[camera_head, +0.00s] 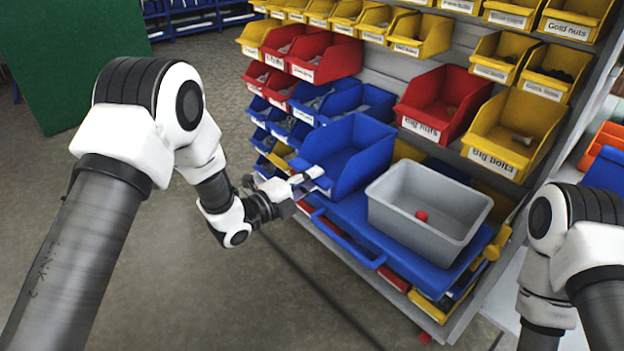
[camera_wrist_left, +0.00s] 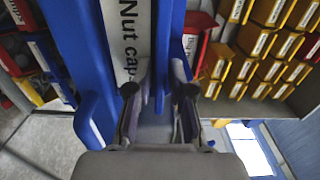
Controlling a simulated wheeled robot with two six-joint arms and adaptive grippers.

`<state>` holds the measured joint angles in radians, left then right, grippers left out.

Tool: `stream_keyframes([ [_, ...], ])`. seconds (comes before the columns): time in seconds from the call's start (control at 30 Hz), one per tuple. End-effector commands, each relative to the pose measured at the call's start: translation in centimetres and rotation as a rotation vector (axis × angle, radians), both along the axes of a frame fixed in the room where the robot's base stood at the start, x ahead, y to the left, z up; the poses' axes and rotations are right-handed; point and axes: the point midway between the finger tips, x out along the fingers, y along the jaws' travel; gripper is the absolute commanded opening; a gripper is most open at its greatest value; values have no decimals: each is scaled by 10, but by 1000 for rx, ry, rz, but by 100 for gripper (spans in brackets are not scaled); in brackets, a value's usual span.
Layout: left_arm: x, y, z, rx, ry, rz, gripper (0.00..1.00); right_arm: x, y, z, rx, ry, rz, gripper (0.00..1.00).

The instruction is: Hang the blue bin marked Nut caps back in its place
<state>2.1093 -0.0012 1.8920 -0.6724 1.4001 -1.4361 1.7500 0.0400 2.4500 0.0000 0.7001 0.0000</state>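The blue Nut caps bin (camera_head: 352,150) is in front of the rack in the head view, above a blue surface and left of a grey box. Its white label reads "Nut cap" in the left wrist view (camera_wrist_left: 128,40), with the end hidden. My left gripper (camera_head: 304,181) is at the bin's front edge. In the left wrist view, its fingers (camera_wrist_left: 158,98) are on either side of the bin's blue front wall and appear shut on it. The rack (camera_head: 395,65) shows a bare stretch behind the bin. My right arm shows at the right, its gripper out of view.
The grey box (camera_head: 385,212) holds a small red piece (camera_head: 421,215) and stands on the blue surface (camera_head: 345,212). A red Big nuts bin (camera_head: 440,100) and yellow Big bolts bin (camera_head: 515,130) hang right of the blue bin. Smaller blue bins (camera_head: 370,98) hang behind it.

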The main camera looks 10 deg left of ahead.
Motion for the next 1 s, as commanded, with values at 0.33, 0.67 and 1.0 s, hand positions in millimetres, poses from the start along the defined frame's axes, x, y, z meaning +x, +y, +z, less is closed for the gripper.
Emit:
stream_keyframes([
  [0.33,0,0,3,0,-1,0,0,0,0,2,0,0,0,40],
  [0.67,0,0,19,1,-1,0,0,0,0,11,0,0,0,40],
  [1.0,0,0,31,1,-1,0,0,0,0,18,0,0,0,40],
])
